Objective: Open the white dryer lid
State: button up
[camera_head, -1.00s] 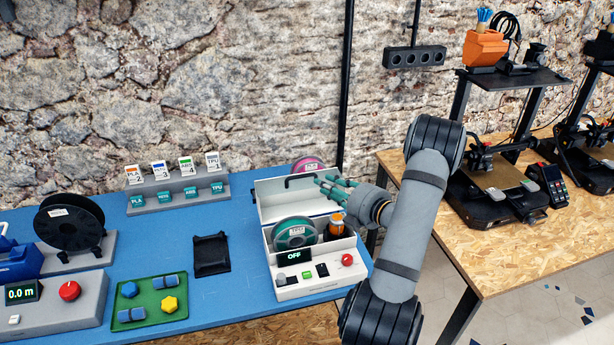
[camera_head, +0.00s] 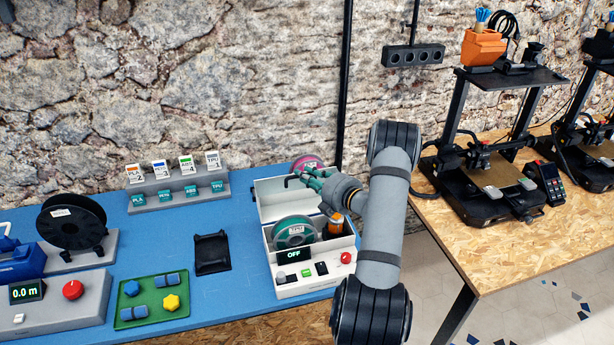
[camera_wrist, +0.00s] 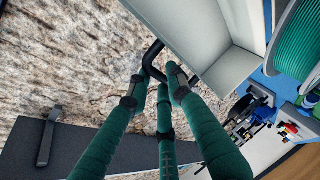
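The white dryer (camera_head: 285,292) stands on the blue table, with a teal spool and an orange-capped dark bottle inside. Its white lid (camera_head: 268,207) is raised and stands up at the back. A black handle (camera_head: 292,179) is on the lid; it also shows in the wrist view (camera_wrist: 152,54). My gripper (camera_head: 308,178) has green fingers and is at the handle, at the lid's upper edge. In the wrist view its fingertips (camera_wrist: 160,78) are close together beside the handle bar. Whether they grip it is unclear.
A black tray (camera_head: 212,254) and a green tray (camera_head: 125,312) with small parts lie left of the dryer. A pink spool (camera_head: 308,162) is behind the lid. A 3D printer (camera_head: 490,190) stands on the wooden table at right. Blue tabletop is bare between the trays and dryer.

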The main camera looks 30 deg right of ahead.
grip_shut()
jog(key=shift+s, duration=0.1)
dwell(0.4)
jog(key=shift+s+a, duration=0.15)
jog(key=shift+s, duration=0.6)
jog(key=shift+s+a, duration=0.15)
jog(key=shift+s, duration=0.6)
jog(key=shift+o, duration=0.9)
grip_release()
jog(key=shift+f, duration=0.1)
jog(key=v, duration=1.2)
jog(key=shift+d, duration=0.15)
